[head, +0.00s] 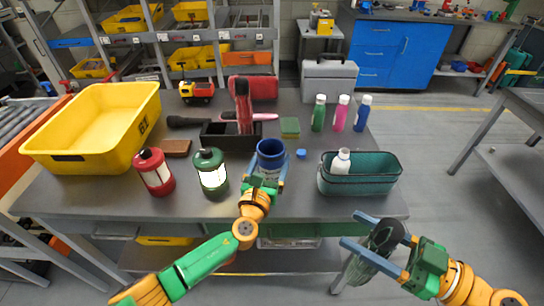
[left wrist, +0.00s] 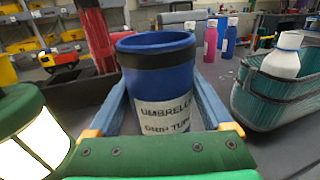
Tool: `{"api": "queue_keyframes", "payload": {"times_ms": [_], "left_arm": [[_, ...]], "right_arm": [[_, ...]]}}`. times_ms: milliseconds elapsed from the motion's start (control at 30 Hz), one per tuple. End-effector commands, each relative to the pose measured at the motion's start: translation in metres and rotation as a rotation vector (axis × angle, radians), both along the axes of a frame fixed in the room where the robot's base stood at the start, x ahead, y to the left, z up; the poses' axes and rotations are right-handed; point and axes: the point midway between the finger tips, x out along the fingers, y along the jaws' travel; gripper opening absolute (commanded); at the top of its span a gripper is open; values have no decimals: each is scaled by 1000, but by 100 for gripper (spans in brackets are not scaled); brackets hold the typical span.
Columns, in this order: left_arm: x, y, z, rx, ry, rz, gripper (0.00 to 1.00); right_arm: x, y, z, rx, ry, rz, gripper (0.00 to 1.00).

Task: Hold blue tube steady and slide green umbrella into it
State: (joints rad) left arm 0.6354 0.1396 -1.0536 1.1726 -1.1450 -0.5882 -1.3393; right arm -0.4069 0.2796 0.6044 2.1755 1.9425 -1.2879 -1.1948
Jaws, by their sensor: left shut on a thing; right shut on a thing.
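The blue tube (head: 270,148) stands upright on the table at its front middle, open end up. My left gripper (head: 269,172) is shut around it, one finger on each side; in the left wrist view the tube (left wrist: 155,85) has a dark band under its rim and a white label reading "UMBRELLA GRIP TUBE". My right gripper (head: 352,229) is off the table's front right corner, shut on the dark green umbrella (head: 376,248), which hangs tilted between its blue fingers. The umbrella is apart from the tube. The tube's bottom is hidden by my left gripper.
A green lantern (head: 210,172) and a red lantern (head: 154,172) stand left of the tube. A teal basket (head: 372,190) with a white bottle (head: 341,160) is to its right. A black box (head: 215,139) with a red item is behind.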

Motion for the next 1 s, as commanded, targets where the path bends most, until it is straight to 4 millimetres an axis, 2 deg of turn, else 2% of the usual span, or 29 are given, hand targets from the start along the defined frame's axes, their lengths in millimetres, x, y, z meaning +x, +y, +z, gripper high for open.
{"api": "queue_keyframes", "payload": {"times_ms": [567,600,633,667,1000], "left_arm": [[0,0,-9,0,-1,1,24],[0,0,-9,0,0,1,87],[0,0,-8,1,0,1,95],[0,0,-8,1,0,1,100],[0,0,-7,1,0,1,100]], "right_arm": [[0,0,-8,1,-1,0,0],[0,0,-8,1,-1,0,0],[0,0,-7,1,-1,0,0],[0,0,-7,1,-1,0,0],[0,0,-7,1,-1,0,0]]}}
